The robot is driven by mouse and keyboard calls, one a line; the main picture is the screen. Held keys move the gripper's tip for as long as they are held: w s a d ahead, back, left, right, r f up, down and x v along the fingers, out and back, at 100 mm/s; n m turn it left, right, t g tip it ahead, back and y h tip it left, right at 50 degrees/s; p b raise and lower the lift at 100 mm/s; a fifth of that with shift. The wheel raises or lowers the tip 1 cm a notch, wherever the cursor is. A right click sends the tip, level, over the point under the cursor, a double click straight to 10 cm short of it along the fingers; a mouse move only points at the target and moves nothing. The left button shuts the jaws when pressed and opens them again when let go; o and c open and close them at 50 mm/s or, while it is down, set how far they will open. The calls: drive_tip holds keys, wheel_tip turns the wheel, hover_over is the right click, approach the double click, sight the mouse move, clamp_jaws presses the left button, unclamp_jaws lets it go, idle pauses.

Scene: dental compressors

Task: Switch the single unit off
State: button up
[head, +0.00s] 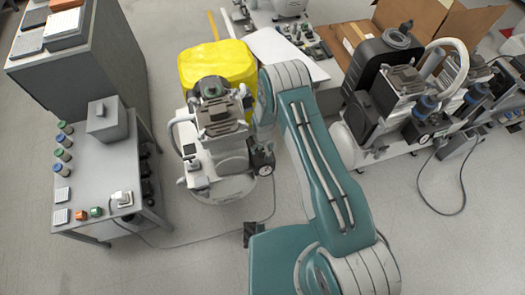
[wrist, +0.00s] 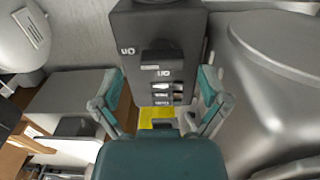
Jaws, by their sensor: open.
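My gripper (wrist: 161,76) is open, one teal finger on each side of the box's lower part, with nothing held. The knob lies between and slightly beyond the fingertips. In the head view my teal arm hides the gripper.
A yellow container (head: 217,62) stands behind the unit. A grey bench (head: 97,175) with a small box and coloured knobs is at left. A larger compressor group (head: 400,95) and cardboard box (head: 405,18) are at right. Cables cross the floor. A rounded metal tank (wrist: 275,80) lies close right.

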drive_tip(key=shift+a+f, duration=0.2)
drive_tip(key=shift+f, duration=0.65)
drive_tip(key=shift+d, duration=0.1)
drive_tip(key=c, duration=1.2)
